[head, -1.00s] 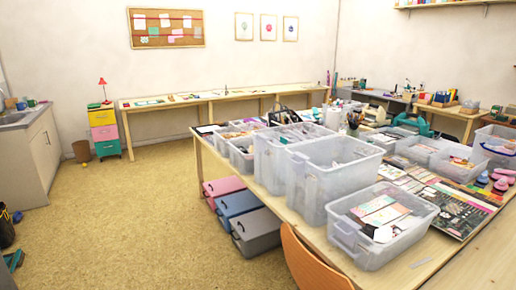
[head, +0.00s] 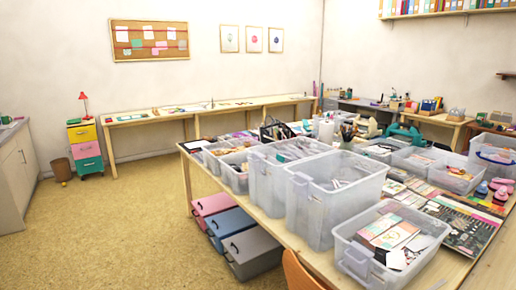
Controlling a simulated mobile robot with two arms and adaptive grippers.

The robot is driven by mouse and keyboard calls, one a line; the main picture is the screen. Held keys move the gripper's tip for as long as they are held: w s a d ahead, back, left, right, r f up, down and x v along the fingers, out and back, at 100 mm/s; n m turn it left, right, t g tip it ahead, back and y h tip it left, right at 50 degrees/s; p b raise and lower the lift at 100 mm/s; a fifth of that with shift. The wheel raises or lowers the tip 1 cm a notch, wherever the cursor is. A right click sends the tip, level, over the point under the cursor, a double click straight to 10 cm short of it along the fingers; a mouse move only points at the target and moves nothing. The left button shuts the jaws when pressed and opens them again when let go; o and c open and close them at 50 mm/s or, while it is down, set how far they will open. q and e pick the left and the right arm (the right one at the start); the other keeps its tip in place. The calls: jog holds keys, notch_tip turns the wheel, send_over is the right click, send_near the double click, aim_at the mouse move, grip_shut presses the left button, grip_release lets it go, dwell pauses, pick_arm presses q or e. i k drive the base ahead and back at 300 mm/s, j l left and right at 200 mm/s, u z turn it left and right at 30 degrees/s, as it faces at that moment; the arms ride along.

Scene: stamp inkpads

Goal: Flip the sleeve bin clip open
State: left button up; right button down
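Several clear plastic bins stand on the wooden worktable. Which one is the sleeve bin I cannot tell. The nearest low bin (head: 350,262) is open and holds cards and papers. Two tall bins stand behind it, one in front (head: 312,215) and one further left (head: 264,185). A clear bin with a blue band or handle (head: 496,157) stands at the right. Clips are too small to make out on the clear bins. Neither of my grippers is in view.
The worktable (head: 325,262) is crowded with bins, paper pads and pink punches (head: 502,194). Pink, blue and grey lidded boxes (head: 252,254) sit on the floor under it. A chair back (head: 298,272) stands at the near edge. The floor at left (head: 120,235) is clear.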

aim_at(256, 157)
jog(key=i+j+z, duration=0.15)
jog(key=i+j, duration=0.2)
jog(key=i+j+z, duration=0.1)
jog(key=i+j, duration=0.2)
jog(key=j, duration=0.15)
jog(key=i+j+z, duration=0.15)
jog(key=i+j, duration=0.15)
jog(key=j, duration=0.15)
jog(key=i+j+z, duration=0.15)
jog(key=i+j, duration=0.15)
jog(key=j, duration=0.15)
